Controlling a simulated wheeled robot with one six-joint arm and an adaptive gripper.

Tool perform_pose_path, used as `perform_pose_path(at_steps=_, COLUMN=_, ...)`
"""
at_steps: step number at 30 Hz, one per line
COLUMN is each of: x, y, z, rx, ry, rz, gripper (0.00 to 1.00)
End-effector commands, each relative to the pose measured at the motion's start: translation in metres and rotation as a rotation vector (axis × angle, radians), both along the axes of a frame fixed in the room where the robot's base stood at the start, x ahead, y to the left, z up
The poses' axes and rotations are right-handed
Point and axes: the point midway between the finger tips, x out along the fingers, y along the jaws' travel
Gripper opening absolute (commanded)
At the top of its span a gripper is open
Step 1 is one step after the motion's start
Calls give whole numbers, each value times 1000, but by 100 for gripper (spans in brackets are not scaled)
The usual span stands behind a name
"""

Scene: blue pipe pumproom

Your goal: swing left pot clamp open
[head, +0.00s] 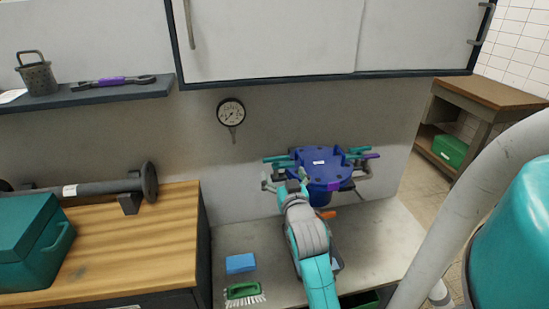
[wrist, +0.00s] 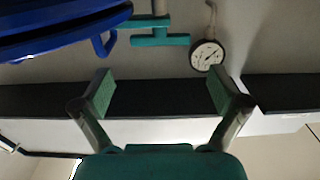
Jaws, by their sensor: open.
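The blue pot (head: 325,168) stands on a low grey counter, with teal clamp parts at both sides. The left pot clamp (head: 278,159) sticks out from its left side. In the wrist view, which is upside down, the teal clamp (wrist: 160,40) shows as a T-shaped bar at the top, beside the dark blue pot rim (wrist: 60,28). My gripper (head: 285,180) is at the pot's front left, close to the left clamp. In the wrist view, my gripper (wrist: 163,93) has its fingers wide apart with nothing between them. The clamp lies beyond the fingertips, apart from them.
A pressure gauge (head: 231,113) hangs on the wall behind. A cabinet (head: 280,40) overhangs above. A blue sponge (head: 241,263) and a green brush (head: 244,291) lie on the counter at front left. A wooden bench (head: 130,240) with a teal box stands at left.

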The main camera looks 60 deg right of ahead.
Motion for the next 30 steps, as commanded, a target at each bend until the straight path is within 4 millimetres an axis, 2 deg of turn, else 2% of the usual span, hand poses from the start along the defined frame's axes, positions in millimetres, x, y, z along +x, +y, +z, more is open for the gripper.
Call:
perform_pose_path(at_steps=6, x=26, y=-30, z=1, rx=-1, ry=-1, rz=0, gripper=98)
perform_pose_path(at_steps=13, x=47, y=-55, z=1, rx=-2, ry=-1, rz=0, gripper=98)
perform_pose_path(at_steps=18, x=55, y=-64, z=0, rx=-1, ry=0, rz=0, gripper=98)
perform_pose_path(at_steps=28, x=56, y=-66, z=0, rx=-1, ry=1, rz=1, gripper=98)
perform_pose_path(at_steps=30, x=56, y=-66, z=0, rx=-1, ry=1, rz=1, gripper=80)
